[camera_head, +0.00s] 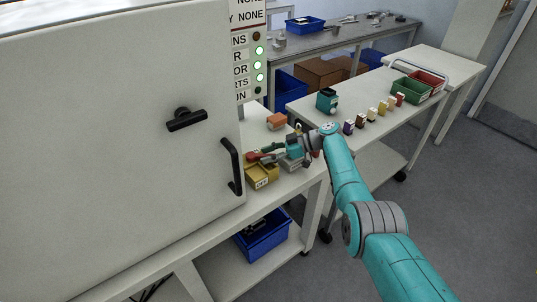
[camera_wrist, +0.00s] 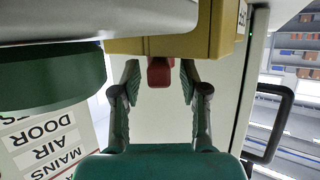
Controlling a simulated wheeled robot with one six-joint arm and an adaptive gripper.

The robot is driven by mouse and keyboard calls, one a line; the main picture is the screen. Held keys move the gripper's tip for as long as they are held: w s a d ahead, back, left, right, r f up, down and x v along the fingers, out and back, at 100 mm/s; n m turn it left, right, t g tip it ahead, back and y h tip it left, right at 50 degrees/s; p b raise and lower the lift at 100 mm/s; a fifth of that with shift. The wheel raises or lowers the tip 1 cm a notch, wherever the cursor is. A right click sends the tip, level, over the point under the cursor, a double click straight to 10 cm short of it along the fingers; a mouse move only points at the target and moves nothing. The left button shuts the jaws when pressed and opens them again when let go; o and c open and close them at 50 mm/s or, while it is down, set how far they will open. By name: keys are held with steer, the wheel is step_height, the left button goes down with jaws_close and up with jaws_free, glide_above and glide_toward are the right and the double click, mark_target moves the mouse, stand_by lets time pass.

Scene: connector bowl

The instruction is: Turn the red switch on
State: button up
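The red switch (camera_wrist: 160,72) is a short red handle on a yellow box (camera_wrist: 170,44). In the head view, the switch (camera_head: 255,157) shows on top of the yellow box (camera_head: 262,174), which stands on the bench beside the cabinet and bears a small white label at its front. My gripper (camera_wrist: 160,85) is open in the wrist view, one finger on each side of the red handle, with a visible gap on both sides. In the head view, my gripper (camera_head: 268,153) is at the switch and partly hides it.
A large white cabinet (camera_head: 110,120) with a black handle is close on the left. An orange block (camera_head: 276,120) sits behind the box. A blue crate (camera_head: 264,236) is below.

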steer(key=v, duration=1.2)
